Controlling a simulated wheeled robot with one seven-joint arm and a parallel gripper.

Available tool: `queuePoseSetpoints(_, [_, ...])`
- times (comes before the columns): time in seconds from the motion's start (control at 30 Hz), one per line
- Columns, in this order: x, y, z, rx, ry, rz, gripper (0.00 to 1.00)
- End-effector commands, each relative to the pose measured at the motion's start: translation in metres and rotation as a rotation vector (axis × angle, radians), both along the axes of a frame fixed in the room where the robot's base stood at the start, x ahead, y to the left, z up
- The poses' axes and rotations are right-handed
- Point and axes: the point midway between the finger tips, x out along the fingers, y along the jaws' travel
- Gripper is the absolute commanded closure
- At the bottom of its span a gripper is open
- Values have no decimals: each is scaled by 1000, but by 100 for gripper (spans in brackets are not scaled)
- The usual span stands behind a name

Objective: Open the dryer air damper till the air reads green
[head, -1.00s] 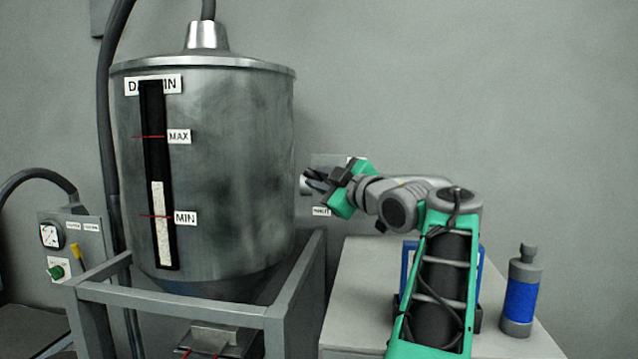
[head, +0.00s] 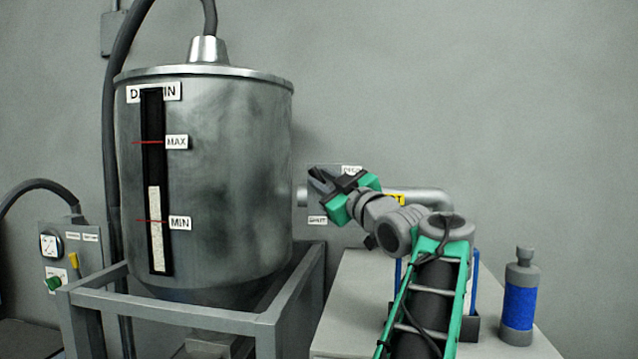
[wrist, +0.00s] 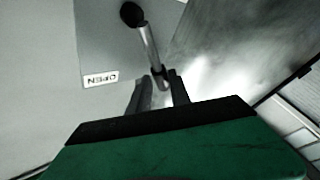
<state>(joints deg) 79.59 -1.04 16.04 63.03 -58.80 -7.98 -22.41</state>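In the wrist view a lever with a black knob (wrist: 132,14) and a silver rod (wrist: 149,45) stands on a grey plate (wrist: 105,45). An upside-down OPEN label (wrist: 100,79) is on the plate. In the head view my gripper (head: 318,178) is beside the drum at the pipe (head: 432,196) and hides the lever. A small white gauge (head: 48,243) sits on the left panel; its reading is too small to tell.
The big metal drying bin (head: 235,170) stands left of my gripper on a grey frame (head: 175,308). A blue-banded bottle (head: 519,300) stands on the cabinet top (head: 345,320) to the right. A label (head: 317,219) is below my gripper.

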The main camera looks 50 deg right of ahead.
Motion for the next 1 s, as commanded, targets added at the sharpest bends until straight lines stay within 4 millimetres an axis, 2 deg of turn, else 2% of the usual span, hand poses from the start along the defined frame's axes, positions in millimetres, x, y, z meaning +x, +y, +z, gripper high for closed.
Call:
queuePoseSetpoints(0.03, [0,0,0,0,1,1,71])
queuePoseSetpoints(0.2, [2,1,0,0,1,3,59])
queuePoseSetpoints(0.5, [2,1,4,-2,1,3,59])
queuePoseSetpoints(0.57, [2,1,12,-3,0,4,59])
queuePoseSetpoints(0.67, [1,1,34,-6,0,3,59])
queuePoseSetpoints(0.9, [-31,35,88,-8,0,0,59])
queuePoseSetpoints(1.0, [-48,52,98,-5,1,-2,59])
